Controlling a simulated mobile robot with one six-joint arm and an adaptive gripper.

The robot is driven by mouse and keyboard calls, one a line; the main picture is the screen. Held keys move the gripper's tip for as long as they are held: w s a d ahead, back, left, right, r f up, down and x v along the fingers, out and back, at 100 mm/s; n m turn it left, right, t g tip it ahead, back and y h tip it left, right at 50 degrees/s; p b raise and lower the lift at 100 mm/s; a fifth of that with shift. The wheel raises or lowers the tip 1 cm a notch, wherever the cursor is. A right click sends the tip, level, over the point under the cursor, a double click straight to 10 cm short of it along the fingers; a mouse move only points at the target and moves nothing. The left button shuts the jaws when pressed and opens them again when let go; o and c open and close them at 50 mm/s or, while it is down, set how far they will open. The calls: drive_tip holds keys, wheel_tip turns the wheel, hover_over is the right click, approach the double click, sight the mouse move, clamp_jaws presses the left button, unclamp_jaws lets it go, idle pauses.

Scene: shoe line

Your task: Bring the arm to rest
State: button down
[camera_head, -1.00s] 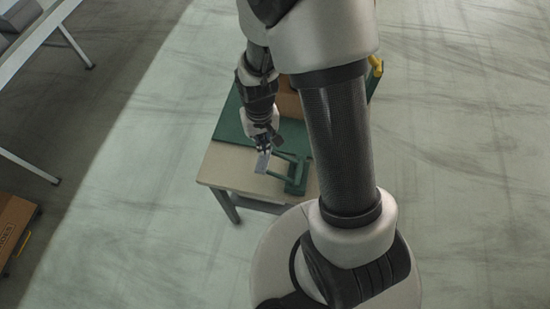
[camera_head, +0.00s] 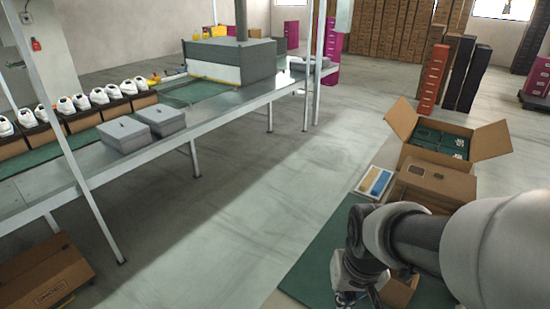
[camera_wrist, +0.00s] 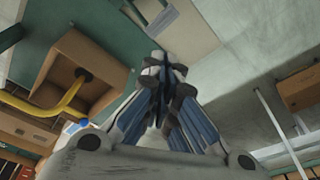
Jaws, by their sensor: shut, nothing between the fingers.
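My gripper (camera_wrist: 164,68) points away from the wrist camera with its fingers together and nothing between them. In the head view my gripper (camera_head: 346,298) is low in the picture, right of centre, partly cut off by the bottom edge. It hangs over or beside a green work surface (camera_head: 316,262); the height above it is hard to judge. My arm reaches in from the lower right and hides part of that surface.
An open carton (camera_head: 487,141) holding green boxes stands behind my arm, with a closed brown box (camera_head: 437,181) before it. A conveyor table (camera_head: 200,134) with grey boxes (camera_head: 160,119) and white shoes (camera_head: 98,96) runs at left. The floor (camera_head: 262,210) between is clear.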

drive_tip(key=s+r+t, duration=0.2)
drive_tip(key=s+r, duration=0.8)
drive_tip(key=s, duration=0.1)
drive_tip(key=shift+n, duration=0.3)
drive_tip(key=shift+s, duration=0.1)
idle(1.2)
